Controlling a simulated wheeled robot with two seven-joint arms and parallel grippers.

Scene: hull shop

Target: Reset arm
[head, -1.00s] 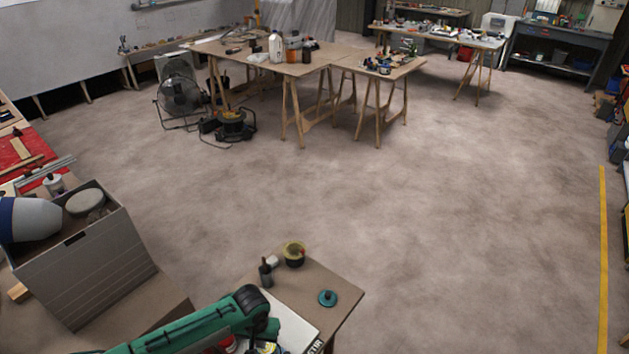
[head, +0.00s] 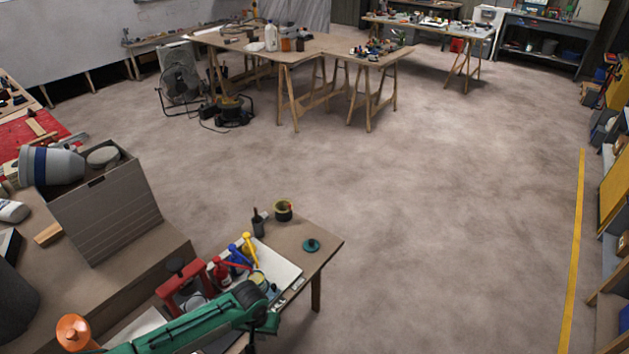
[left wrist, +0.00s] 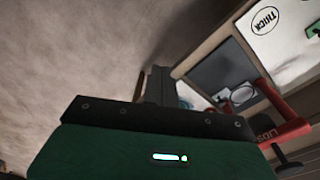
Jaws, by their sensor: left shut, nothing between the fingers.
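My left arm comes in from the bottom left of the head view, green with black joints. Its left gripper (head: 251,343) hangs low at the end of the arm, over the near edge of the small bench (head: 322,248), small and partly hidden. In the left wrist view the left gripper's dark fingers (left wrist: 157,85) are together with nothing held. Bare floor shows behind them on the left, and bench items on the right. My right gripper is not in view.
Beside my arm are a red frame (head: 184,286), a white board, a dark bottle (head: 258,224), a tape roll (head: 283,211) and a teal disc (head: 311,245). A grey box (head: 105,215) stands on the left bench. Shelving lines the right; the middle floor is clear.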

